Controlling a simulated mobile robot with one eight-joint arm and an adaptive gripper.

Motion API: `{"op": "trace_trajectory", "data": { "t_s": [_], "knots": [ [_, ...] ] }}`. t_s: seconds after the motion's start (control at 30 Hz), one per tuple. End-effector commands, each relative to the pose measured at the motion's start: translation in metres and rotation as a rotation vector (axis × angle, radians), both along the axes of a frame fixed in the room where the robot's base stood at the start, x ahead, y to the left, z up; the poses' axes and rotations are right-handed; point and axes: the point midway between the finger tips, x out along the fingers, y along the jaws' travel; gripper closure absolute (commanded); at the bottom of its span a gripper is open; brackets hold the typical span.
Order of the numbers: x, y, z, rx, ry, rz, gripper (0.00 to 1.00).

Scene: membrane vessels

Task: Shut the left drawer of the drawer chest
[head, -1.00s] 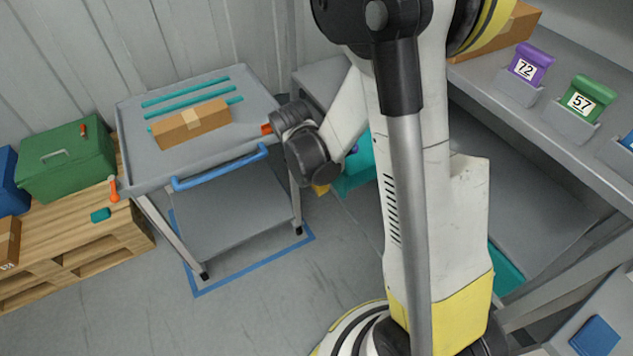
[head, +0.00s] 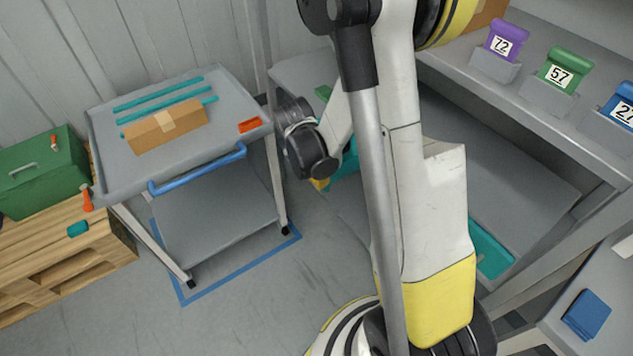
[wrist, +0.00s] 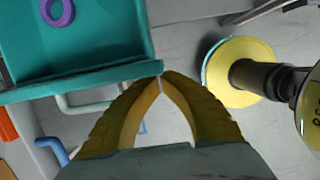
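A teal drawer (wrist: 85,45) stands pulled out at the upper left of the wrist view, with a purple ring (wrist: 57,11) inside. A pale bent handle (wrist: 95,108) shows below its front edge. In the head view the teal drawer (head: 347,172) is mostly hidden behind my arm. My gripper (wrist: 161,76) has its yellow fingertips together, with nothing seen between them. The tips are at the right end of the drawer's front edge; I cannot tell whether they touch it. In the head view only a bit of yellow finger (head: 320,184) shows. The chest body is hidden.
A grey cart (head: 105,150) with a cardboard box (head: 166,126) and a blue handle (head: 198,169) stands left of my wrist. A pallet (head: 60,250) with a green case (head: 45,172) is farther left. Shelving (head: 540,110) with numbered bins is at right. Floor before the cart is clear.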

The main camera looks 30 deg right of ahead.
Motion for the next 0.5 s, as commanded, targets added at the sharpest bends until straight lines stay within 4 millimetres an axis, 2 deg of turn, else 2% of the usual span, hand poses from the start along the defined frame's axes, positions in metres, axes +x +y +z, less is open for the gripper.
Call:
{"op": "trace_trajectory", "data": {
  "t_s": [0.3, 0.4, 0.5],
  "knots": [
    [0.002, -0.086, -0.001, 0.000, 0.000, -0.009, 1.00],
    [0.004, -0.109, -0.001, -0.001, -0.001, -0.006, 1.00],
    [0.004, -0.125, -0.001, -0.001, 0.000, -0.004, 1.00]
  ]
}}
